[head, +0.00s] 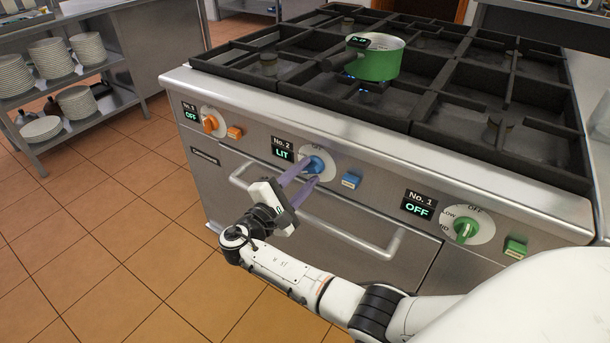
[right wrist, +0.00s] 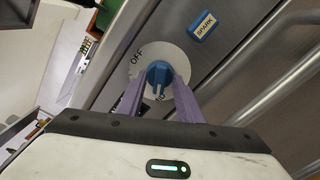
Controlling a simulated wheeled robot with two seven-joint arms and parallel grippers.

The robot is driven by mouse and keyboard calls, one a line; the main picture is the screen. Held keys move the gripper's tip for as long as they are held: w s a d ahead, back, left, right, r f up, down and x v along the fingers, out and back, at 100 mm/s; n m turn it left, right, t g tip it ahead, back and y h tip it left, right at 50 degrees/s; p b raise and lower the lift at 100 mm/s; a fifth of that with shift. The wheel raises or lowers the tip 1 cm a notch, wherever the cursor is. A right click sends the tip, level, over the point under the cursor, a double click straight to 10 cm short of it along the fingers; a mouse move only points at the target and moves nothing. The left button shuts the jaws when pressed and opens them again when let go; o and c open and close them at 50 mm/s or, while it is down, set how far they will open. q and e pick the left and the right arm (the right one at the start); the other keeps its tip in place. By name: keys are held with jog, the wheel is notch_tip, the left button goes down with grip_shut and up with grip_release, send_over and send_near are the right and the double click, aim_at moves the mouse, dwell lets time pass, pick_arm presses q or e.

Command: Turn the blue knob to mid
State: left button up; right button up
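In the right wrist view the blue knob (right wrist: 159,74) sits at the dial's middle, with "OFF" printed on the dial; the other markings are mostly hidden. My right gripper (head: 312,170) points at the knob, its two purple fingers spread, one tip on each side of it. In the right wrist view a narrow gap seems to show between the fingertips (right wrist: 160,88) and the knob; contact is unclear. My left gripper is out of view.
A blue spark button (head: 350,181) is right of the knob. An orange knob (head: 210,123) and a green knob (head: 465,231) flank it; both displays read OFF. A long oven handle (head: 345,236) juts out below. A green pot (head: 375,62) stands on the grates.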

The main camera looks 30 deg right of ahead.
jog(key=v, duration=1)
jog(key=shift+b, duration=0.3)
jog(key=shift+a, duration=0.1)
